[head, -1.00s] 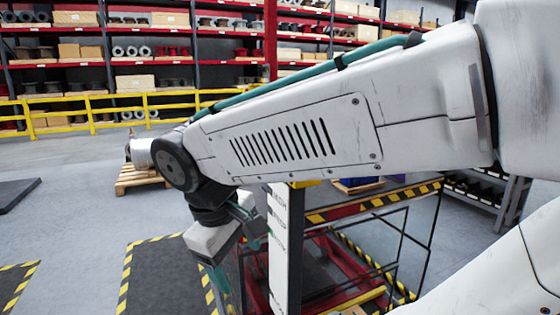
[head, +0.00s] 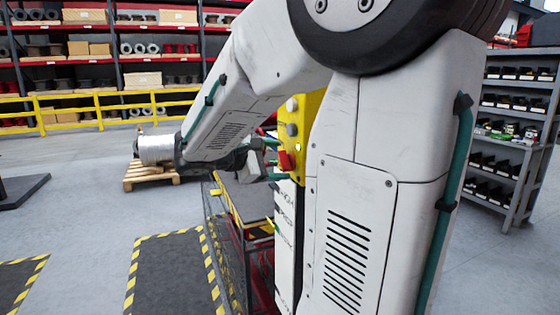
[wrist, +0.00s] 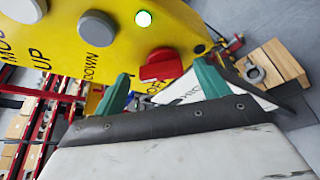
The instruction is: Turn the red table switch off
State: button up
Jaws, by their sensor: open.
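The red switch (head: 285,161) is a knob on a yellow control panel (head: 311,105), seen in the head view just beyond my gripper (head: 271,160). In the wrist view the red switch (wrist: 161,66) sits near the middle, on the yellow panel (wrist: 185,30). My gripper (wrist: 163,84) is open, with one teal finger on each side of the switch in the picture. Nothing is held. Whether the fingers touch the switch I cannot tell. Lettering that looks like "OFF" shows beside the switch, partly hidden.
A table with a dark top (head: 250,201) stands below the panel. My arm hides part of the panel in the head view.

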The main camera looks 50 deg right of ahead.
jog(key=shift+x, duration=0.85)
jog(key=c, duration=1)
